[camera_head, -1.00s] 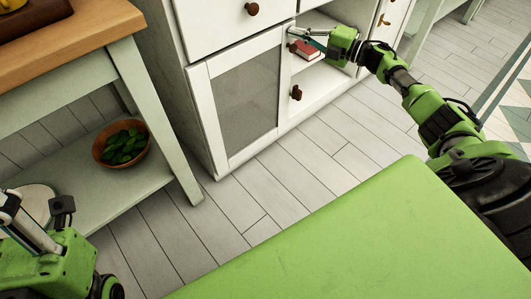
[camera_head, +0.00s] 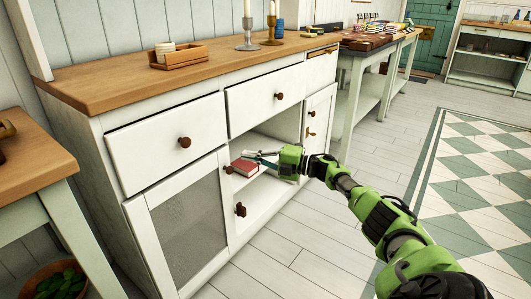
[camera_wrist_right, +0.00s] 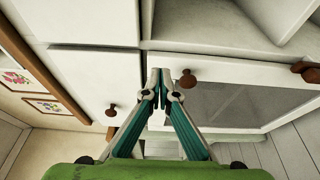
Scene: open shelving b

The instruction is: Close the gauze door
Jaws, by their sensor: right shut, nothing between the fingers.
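The gauze door (camera_head: 187,230) is a white-framed panel with grey mesh at the left of the white cabinet. It looks shut or nearly shut; a small gap cannot be ruled out. My right gripper (camera_head: 250,156) is shut and empty just in front of the cabinet near the upper knob. In the right wrist view, its closed tips (camera_wrist_right: 161,76) are beside a knob (camera_wrist_right: 187,78) on the door frame; contact cannot be told. My left gripper is out of view.
An open shelf bay to the right of the door holds a red book (camera_head: 244,167). Drawers (camera_head: 168,138) sit above the door. A side table (camera_head: 32,170) stands at the left, with a bowl of greens (camera_head: 58,283) below. The floor in front is clear.

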